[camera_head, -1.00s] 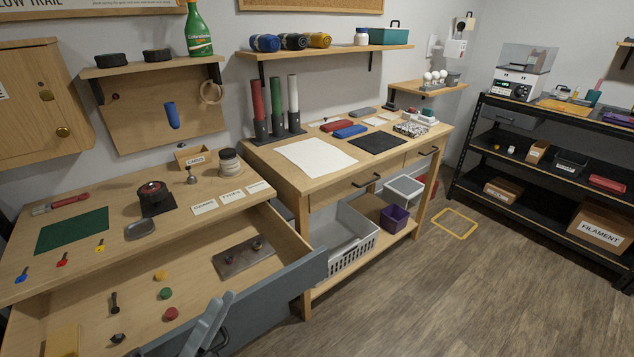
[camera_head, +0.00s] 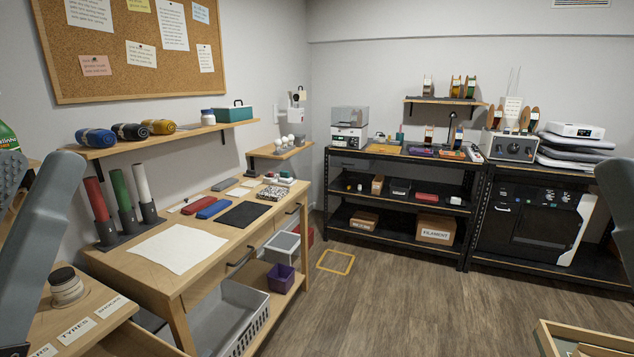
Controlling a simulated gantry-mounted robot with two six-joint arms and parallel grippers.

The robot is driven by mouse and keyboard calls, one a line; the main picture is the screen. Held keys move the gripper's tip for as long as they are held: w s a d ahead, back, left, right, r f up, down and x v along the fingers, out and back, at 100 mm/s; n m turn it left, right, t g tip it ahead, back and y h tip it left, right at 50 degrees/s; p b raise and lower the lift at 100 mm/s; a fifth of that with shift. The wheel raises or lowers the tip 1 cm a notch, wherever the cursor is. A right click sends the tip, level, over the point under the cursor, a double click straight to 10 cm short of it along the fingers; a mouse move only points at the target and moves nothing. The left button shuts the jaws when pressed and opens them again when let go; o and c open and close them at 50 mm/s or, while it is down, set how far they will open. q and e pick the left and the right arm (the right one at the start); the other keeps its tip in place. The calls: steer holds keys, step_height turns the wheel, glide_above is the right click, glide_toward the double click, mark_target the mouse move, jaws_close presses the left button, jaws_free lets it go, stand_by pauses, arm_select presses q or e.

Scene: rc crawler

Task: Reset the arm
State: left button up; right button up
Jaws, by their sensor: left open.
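My left gripper (camera_head: 38,170) is raised close to the camera at the left edge. Its two grey fingers stand apart, with nothing held between them. A grey part of my right arm (camera_head: 616,190) shows at the right edge; its gripper is out of view. Below the left gripper, a corner of the wooden workbench shows a lidded jar (camera_head: 66,286) and white label cards (camera_head: 76,330).
A wooden table (camera_head: 135,273) holds a white sheet, a black mat and upright coloured tubes. A black shelf unit (camera_head: 400,205) stands at the back. A wooden box edge (camera_head: 585,329) shows at the lower right. The middle floor is clear, apart from a yellow square outline (camera_head: 335,262).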

arm_select(q)
step_height(320, 180, up, 23)
steer(key=p, duration=2)
arm_select(e)
step_height(320, 180, up, 23)
arm_select(q)
step_height(320, 180, down, 24)
steer(key=b, duration=2.4)
steer(key=shift+f, duration=0.25)
arm_select(e)
step_height(320, 180, down, 24)
steer(key=shift+f, duration=0.25)
arm_select(q)
steer(key=shift+a, duration=0.1)
